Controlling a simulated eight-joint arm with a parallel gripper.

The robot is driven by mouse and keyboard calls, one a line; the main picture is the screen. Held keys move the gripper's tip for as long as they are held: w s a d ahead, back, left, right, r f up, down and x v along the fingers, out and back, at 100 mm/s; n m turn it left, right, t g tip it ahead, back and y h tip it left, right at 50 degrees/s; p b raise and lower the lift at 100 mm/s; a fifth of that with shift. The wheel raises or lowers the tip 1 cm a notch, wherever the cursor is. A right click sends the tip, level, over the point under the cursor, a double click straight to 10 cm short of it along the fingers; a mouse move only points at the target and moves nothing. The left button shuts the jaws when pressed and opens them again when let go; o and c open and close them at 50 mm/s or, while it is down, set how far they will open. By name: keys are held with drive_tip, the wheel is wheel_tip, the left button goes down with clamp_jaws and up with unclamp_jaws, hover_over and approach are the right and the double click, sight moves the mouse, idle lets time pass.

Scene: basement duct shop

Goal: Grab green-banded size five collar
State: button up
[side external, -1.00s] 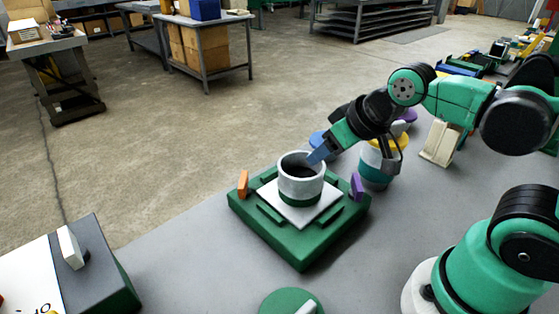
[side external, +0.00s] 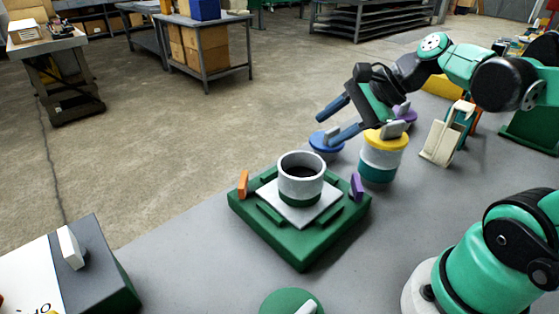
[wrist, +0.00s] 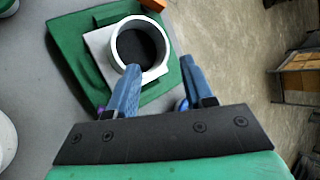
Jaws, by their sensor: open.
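The collar (side external: 301,180) is a pale grey open ring with a green band low on its side. It stands upright on a white square plate (side external: 322,213) on a green base (side external: 300,245). In the wrist view the collar (wrist: 157,76) shows from above, beyond my fingertips, with a dark inside. My gripper (side external: 337,119) is open and empty, up and to the right of the collar in the side view. Its two blue fingers are spread in the wrist view (wrist: 160,72), and I see no clear contact with the collar.
A yellow-lidded canister (side external: 382,160), a blue-lidded one (side external: 326,142) and a purple-lidded one (side external: 405,115) stand behind right. Orange (side external: 242,184) and purple (side external: 357,186) tabs flank the base. A green round lid (side external: 285,303) lies in front. Grey tabletop (side external: 190,235) is clear left of the base.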

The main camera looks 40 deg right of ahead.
drive_tip(key=d+r+m+t+y, duration=0.2)
drive_tip(key=d+m+t, duration=0.1)
drive_tip(key=m, duration=0.7)
approach(297, 156)
drive_tip(key=w+f, duration=0.1)
drive_tip(key=w, duration=0.1)
drive_tip(key=shift+s+a+x, duration=0.1)
drive_tip(key=shift+a+x, duration=0.1)
drive_tip(key=shift+x, duration=1.15)
drive_tip(key=shift+s+a+x, duration=0.15)
drive_tip(key=shift+a+x, duration=0.05)
drive_tip(key=shift+x, duration=1.15)
clamp_jaws()
